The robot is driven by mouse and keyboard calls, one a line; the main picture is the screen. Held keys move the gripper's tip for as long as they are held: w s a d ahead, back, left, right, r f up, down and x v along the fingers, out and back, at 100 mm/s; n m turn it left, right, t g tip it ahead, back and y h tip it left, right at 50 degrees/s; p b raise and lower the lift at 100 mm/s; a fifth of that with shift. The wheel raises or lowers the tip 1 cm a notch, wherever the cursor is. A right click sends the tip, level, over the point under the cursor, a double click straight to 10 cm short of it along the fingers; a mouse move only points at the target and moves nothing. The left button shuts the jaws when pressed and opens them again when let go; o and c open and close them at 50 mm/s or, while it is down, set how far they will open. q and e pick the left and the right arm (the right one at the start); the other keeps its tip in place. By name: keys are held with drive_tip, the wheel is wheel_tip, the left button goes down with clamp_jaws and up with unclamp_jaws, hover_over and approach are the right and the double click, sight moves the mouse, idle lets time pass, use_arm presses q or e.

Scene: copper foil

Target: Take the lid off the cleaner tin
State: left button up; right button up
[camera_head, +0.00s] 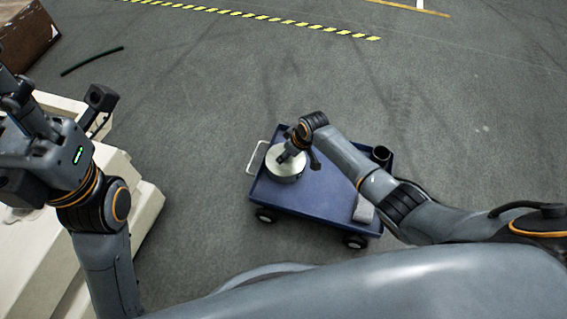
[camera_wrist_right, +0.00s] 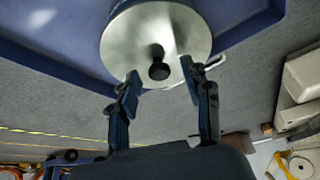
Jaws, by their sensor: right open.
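The cleaner tin (camera_head: 284,176) is round and pale metal, standing at the left end of a blue cart (camera_head: 318,196). Its lid (camera_wrist_right: 183,28) is a shiny disc with a black knob (camera_wrist_right: 159,70) in the middle. My right gripper (camera_head: 291,153) is over the lid in the head view and hides part of it. In the right wrist view its open fingers (camera_wrist_right: 159,76) are apart, one on each side of the knob; I cannot tell whether they touch the lid. My left gripper (camera_head: 58,100) is raised at the far left, away from the cart; its opening is unclear.
A dark cup (camera_head: 380,154) and a small grey block (camera_head: 364,209) are on the cart's right side. The cart has a pale handle (camera_head: 253,158) at its left. A cream-coloured unit (camera_head: 140,208) stands under my left arm. The floor beyond the cart is clear.

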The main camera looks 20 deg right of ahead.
drive_tip(key=shift+f, duration=0.15)
drive_tip(key=shift+w, duration=0.1)
clamp_jaws()
